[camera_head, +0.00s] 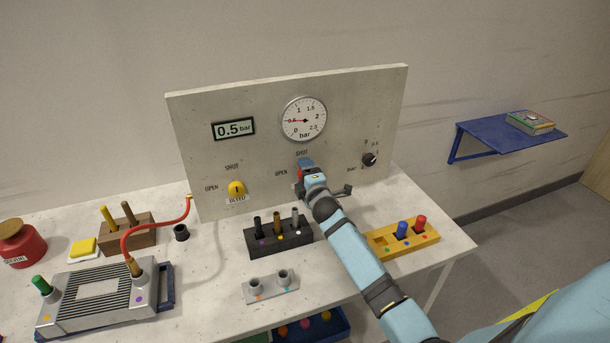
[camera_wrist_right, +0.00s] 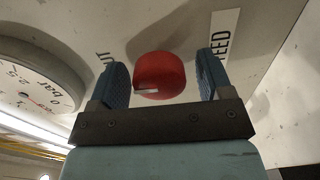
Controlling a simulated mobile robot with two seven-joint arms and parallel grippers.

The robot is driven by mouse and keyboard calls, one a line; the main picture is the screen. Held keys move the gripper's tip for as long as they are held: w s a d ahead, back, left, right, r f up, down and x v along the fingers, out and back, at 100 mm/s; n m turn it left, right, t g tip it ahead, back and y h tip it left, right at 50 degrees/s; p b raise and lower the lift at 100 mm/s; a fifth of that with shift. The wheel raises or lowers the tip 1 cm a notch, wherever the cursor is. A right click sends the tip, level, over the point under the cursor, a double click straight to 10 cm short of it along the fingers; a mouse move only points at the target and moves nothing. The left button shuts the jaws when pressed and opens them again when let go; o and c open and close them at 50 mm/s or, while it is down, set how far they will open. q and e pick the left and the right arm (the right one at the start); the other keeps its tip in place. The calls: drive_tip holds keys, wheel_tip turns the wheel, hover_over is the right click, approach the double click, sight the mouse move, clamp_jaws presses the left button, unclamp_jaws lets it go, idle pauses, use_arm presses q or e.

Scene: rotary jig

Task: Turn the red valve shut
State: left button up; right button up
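The red valve (camera_wrist_right: 160,76) is a round knob on the upright panel (camera_head: 350,100). In the right wrist view its white mark points left, towards the partly visible SHUT label; the OPEN label is out of that view. My right gripper (camera_wrist_right: 163,82) has its two blue fingers on either side of the knob, with a gap at each side. It is open around the valve and not clamped on it. In the head view my right gripper (camera_head: 306,170) is at the panel below the gauge and hides most of the valve. My left gripper is not in view.
The panel also holds a gauge (camera_head: 304,120), a 0.5 bar display (camera_head: 233,128), a yellow bleed valve (camera_head: 236,188) and a small black knob (camera_head: 369,160). A dark block (camera_head: 262,240) and a yellow block (camera_head: 424,243) with pegs stand on the table near my right arm.

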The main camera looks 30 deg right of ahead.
use_arm(q)
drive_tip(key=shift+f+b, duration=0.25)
drive_tip(key=shift+b, duration=0.1)
use_arm(e)
drive_tip(key=v, duration=1.4)
drive_tip(key=shift+w+d, duration=0.1)
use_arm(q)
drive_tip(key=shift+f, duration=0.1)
